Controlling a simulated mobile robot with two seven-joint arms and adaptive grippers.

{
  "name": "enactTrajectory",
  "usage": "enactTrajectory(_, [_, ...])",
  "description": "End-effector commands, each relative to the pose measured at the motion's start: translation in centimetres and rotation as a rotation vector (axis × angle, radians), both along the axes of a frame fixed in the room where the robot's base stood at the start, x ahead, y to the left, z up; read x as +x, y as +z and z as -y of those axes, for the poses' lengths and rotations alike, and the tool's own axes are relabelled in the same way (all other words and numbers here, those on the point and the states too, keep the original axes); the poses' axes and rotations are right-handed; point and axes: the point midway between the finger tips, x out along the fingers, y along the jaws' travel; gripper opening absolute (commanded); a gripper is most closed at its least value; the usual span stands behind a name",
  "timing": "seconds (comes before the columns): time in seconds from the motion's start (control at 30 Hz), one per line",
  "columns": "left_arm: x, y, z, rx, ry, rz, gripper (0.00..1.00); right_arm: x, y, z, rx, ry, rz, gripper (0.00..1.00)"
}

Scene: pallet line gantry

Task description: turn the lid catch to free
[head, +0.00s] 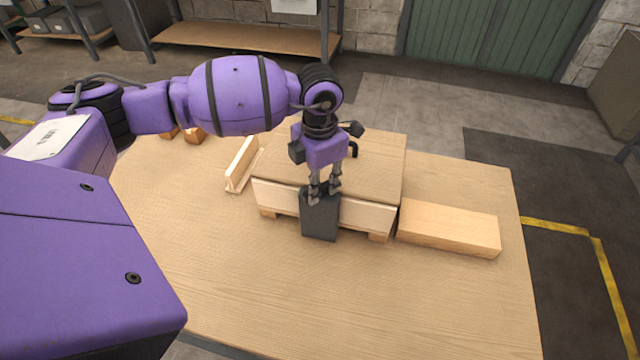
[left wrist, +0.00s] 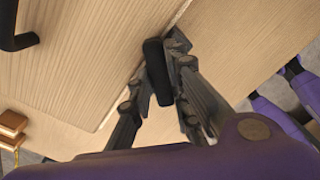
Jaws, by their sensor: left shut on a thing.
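A wooden box (head: 365,213) with a flat lid (head: 383,165) stands on the table, raised on small feet. A dark grey plate (head: 319,219) sits at the box's front face, and I cannot tell how it is fixed. My left gripper (head: 324,188) points down at the front edge of the lid, just above this plate. In the left wrist view its fingers are shut on a black, bar-shaped lid catch (left wrist: 158,72) at the lid's edge. In the head view the gripper hides the catch. My right gripper is not in view.
A black handle (left wrist: 17,32) stands up from the lid near the gripper. A wooden block (head: 449,227) lies right of the box, and an upright wooden strip (head: 241,165) stands to its left. The table's front (head: 300,290) is clear.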

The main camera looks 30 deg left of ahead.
Motion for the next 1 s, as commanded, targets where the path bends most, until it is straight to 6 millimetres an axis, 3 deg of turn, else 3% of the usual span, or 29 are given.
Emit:
enactTrajectory(0.6, [0.1, -0.1, 0.0, 0.001, -0.570, 0.002, 0.00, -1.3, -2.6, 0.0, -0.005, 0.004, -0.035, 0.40])
enactTrajectory(1.0, [0.1, 0.0, 0.0, 0.001, -0.801, 0.002, 0.00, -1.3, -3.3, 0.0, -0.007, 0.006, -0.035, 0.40])
